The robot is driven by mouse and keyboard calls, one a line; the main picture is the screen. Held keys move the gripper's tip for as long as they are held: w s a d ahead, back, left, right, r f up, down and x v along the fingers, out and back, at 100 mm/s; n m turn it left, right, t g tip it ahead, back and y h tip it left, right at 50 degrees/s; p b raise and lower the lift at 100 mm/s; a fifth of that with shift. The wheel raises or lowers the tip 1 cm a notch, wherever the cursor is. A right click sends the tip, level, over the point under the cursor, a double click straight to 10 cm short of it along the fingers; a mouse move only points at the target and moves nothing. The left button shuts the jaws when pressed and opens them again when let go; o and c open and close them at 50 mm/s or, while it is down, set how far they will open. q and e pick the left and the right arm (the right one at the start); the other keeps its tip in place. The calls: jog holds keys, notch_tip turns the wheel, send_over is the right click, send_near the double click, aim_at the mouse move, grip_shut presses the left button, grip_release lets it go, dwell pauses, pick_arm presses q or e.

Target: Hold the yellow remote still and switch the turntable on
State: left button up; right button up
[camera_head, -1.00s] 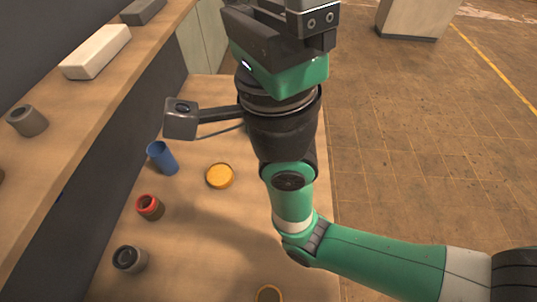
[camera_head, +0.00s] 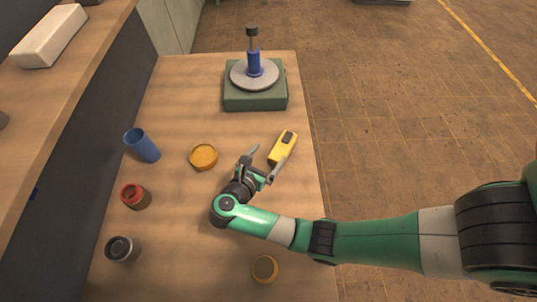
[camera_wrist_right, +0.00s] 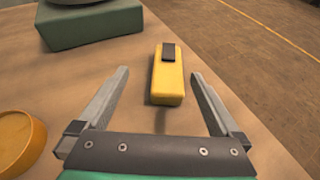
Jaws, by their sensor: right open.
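The yellow remote (camera_head: 282,150) with a dark patch on its top lies on the wooden table, right of the middle. It also shows in the right wrist view (camera_wrist_right: 168,82), ahead of and between the two fingers. The turntable (camera_head: 255,92), a green base with a grey disc, stands at the far end of the table. A blue post with a dark top stands on the disc. My right gripper (camera_head: 266,163) is open and empty, low over the table just short of the remote; the wrist view shows its spread fingers (camera_wrist_right: 158,92). My left gripper is not in view.
An orange round lid (camera_head: 203,157), a blue cup (camera_head: 142,145), a red-rimmed container (camera_head: 135,196) and a grey container (camera_head: 122,249) stand to the left. Another round lid (camera_head: 265,269) lies near the front. A raised shelf with a white block (camera_head: 48,36) borders the left.

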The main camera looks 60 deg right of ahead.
aim_at(282, 142)
jog(key=shift+s+a+f, duration=0.1)
jog(key=shift+s+f, duration=0.25)
jog(key=shift+f, duration=0.15)
jog(key=b+x, duration=0.2)
jog(key=x, duration=0.9)
jog(key=shift+s+d, duration=0.1)
jog(key=shift+d, duration=0.2)
jog(key=shift+c, duration=0.3)
jog(key=c, duration=1.4)
jog(key=o, duration=1.5)
jog(key=shift+c, duration=0.2)
jog(key=c, duration=1.1)
